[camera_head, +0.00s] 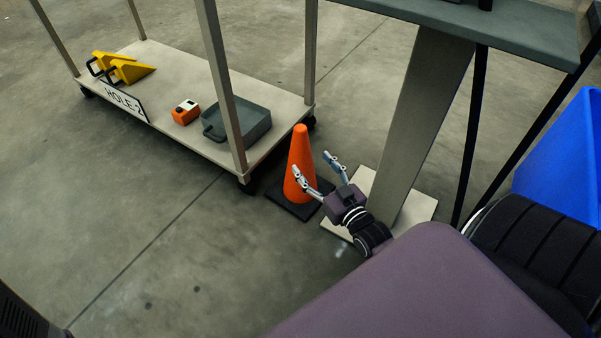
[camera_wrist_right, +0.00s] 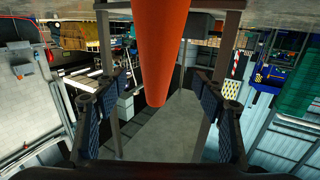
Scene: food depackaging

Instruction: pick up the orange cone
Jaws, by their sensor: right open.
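The orange cone (camera_head: 300,160) stands upright on its black square base on the floor, in front of the cart's right end. My right gripper (camera_head: 315,164) is open beside the cone in the head view, with one finger overlapping the cone's lower part. In the right wrist view the orange cone (camera_wrist_right: 160,50) hangs down from the top edge, as the picture is upside down, with its tip between the two open fingers of my right gripper (camera_wrist_right: 155,110). I cannot tell whether a finger touches it. My left gripper is not in view.
A low cart (camera_head: 170,68) with upright posts holds yellow wedges (camera_head: 122,70), an orange box (camera_head: 185,112) and a grey tray (camera_head: 250,128). A table post on a pale base plate (camera_head: 420,207) stands right of the cone. A blue bin (camera_head: 565,160) is at the right. Floor at left is clear.

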